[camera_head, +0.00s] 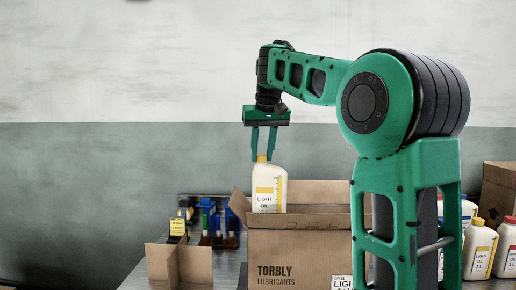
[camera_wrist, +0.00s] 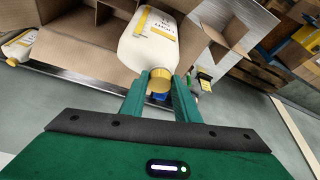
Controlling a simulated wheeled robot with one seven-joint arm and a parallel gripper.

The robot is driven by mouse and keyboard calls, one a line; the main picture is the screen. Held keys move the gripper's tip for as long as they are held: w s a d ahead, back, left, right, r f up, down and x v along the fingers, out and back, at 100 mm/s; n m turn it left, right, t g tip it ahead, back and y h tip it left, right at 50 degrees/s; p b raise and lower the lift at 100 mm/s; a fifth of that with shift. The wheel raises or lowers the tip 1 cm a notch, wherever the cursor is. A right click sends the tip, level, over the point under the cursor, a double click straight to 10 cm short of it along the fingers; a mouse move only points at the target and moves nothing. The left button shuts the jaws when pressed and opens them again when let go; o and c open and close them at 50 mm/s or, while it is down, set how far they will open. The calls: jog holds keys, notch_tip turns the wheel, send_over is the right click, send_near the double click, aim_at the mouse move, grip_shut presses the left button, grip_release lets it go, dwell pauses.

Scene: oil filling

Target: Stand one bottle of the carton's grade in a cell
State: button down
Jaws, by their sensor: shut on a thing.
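My gripper (camera_head: 264,146) is shut on the yellow cap of a white bottle (camera_head: 267,189) labelled "LIGHT OIL". The bottle hangs upright over the open carton (camera_head: 300,255) marked "TORBLY LUBRICANTS", and its lower end is hidden behind the carton's near edge. A tag on the carton's front (camera_head: 341,282) reads "GRADE LIGHT". In the wrist view, my gripper (camera_wrist: 161,85) holds the yellow cap, with the white bottle (camera_wrist: 150,38) pointing into the carton (camera_wrist: 85,35). I cannot tell from these views whether the bottle touches the carton's floor or which cell it is over.
More white bottles (camera_head: 479,250) stand at the right behind my arm, some with red caps. A brown box (camera_head: 499,190) is at the far right.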

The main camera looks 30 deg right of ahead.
jog(key=shift+f, duration=11.45)
jog(key=c, duration=1.3)
grip_release()
jog(key=shift+a, duration=0.1)
jog(key=shift+a+f, duration=0.1)
jog(key=v, duration=1)
jog(key=shift+s+d+r, duration=0.15)
jog(key=shift+d+r, duration=0.1)
jog(key=shift+r, duration=0.2)
jog(key=shift+d, duration=0.1)
